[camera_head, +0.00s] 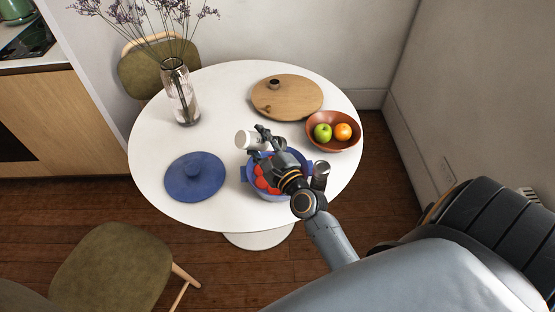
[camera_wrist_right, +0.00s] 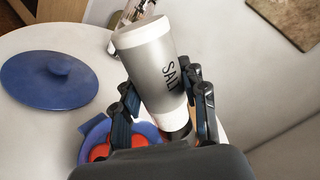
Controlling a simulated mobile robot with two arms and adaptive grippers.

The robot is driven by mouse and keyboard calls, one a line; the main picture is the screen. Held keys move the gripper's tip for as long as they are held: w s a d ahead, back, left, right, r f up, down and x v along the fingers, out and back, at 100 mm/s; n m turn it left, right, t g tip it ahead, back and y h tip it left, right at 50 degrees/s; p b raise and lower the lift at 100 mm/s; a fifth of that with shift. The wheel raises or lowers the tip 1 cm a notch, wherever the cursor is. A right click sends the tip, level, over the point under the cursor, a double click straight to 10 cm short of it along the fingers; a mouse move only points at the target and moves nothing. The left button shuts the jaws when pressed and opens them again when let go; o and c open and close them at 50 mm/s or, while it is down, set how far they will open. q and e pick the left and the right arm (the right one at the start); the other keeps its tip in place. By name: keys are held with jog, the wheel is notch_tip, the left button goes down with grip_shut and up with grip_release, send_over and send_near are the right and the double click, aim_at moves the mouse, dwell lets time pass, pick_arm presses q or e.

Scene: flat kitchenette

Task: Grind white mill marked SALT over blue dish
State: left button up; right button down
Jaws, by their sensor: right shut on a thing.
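My right gripper (camera_head: 266,137) is shut on the mill, above the blue dish. The white and grey mill marked SALT (camera_wrist_right: 148,62) shows in the right wrist view between the fingers of the right gripper (camera_wrist_right: 165,100), tilted. In the head view the mill (camera_head: 246,141) lies nearly sideways, partly hidden by the gripper. The blue dish (camera_head: 247,173) stands on the table with red food in it, and my gripper and wrist cover much of it. The dish's rim (camera_wrist_right: 88,133) also shows below the mill in the wrist view. My left gripper is not in view.
A blue lid (camera_head: 205,182) lies left of the dish on the round white table (camera_head: 222,92). A dark-topped mill (camera_head: 320,176) stands right of the dish. A fruit bowl (camera_head: 350,148), a wooden board (camera_head: 300,100) and a flower vase (camera_head: 183,100) stand farther back.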

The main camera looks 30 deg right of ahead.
jog(key=shift+w+a, duration=0.2)
jog(key=shift+w, duration=0.55)
jog(key=shift+a, duration=0.15)
jog(key=shift+s+a+p, duration=0.15)
jog(key=shift+a+p, duration=0.1)
jog(key=shift+a, duration=0.3)
jog(key=shift+s+a+p, duration=0.15)
jog(key=shift+a+p, duration=0.05)
jog(key=shift+a, duration=0.35)
jog(key=shift+a, duration=0.1)
jog(key=shift+s+d, duration=0.15)
jog(key=shift+d, duration=0.05)
jog(key=shift+s+d, duration=0.4)
jog(key=shift+d, duration=0.2)
